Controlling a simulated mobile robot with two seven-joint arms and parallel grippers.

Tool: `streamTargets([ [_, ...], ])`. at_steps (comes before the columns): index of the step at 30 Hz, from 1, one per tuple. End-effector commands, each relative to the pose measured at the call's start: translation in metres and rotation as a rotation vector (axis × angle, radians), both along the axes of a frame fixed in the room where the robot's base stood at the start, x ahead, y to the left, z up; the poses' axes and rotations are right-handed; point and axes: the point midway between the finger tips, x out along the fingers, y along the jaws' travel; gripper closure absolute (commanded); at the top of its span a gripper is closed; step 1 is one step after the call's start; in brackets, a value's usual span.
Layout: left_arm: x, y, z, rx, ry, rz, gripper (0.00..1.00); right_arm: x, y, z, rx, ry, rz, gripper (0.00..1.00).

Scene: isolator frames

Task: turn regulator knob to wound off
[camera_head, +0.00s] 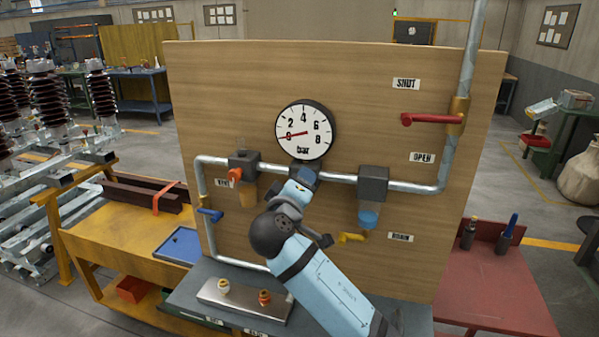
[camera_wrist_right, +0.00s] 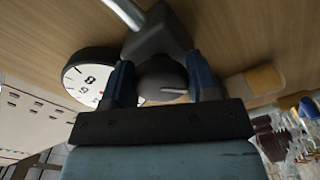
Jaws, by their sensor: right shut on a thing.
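The regulator knob (camera_wrist_right: 162,78) is dark grey and round with a small mark on it. It shows in the right wrist view between the two blue fingers of my right gripper (camera_wrist_right: 162,85), which is shut on it. In the head view my right arm hides the knob, and the gripper (camera_head: 302,185) is at the regulator below the gauge. The round pressure gauge (camera_head: 305,130) reads in bar, with its red needle at about 0. It also shows in the wrist view (camera_wrist_right: 88,82). My left gripper is not in view.
A red lever (camera_head: 430,119) sits on the vertical pipe between SHUT and OPEN labels. An orange knob (camera_head: 235,175), a blue lever (camera_head: 211,215) and a yellow drain lever (camera_head: 352,238) are around the pipework. A metal plate (camera_head: 240,300) with two small fittings lies below.

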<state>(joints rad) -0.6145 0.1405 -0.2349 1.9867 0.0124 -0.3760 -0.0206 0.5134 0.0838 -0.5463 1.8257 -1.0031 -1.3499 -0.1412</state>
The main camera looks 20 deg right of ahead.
Motion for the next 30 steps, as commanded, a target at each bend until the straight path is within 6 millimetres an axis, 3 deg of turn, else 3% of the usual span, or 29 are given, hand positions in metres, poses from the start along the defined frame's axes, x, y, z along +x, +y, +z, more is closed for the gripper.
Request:
streamTargets([
  [1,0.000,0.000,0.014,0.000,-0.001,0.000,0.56,0.000,0.000,0.005,-0.036,0.028,0.001,0.71],
  [15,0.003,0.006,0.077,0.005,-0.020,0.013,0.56,-0.001,0.000,0.005,-0.400,0.275,0.002,0.71],
  [30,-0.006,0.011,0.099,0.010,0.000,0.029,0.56,0.000,0.001,0.003,-0.652,0.441,0.002,0.71],
])
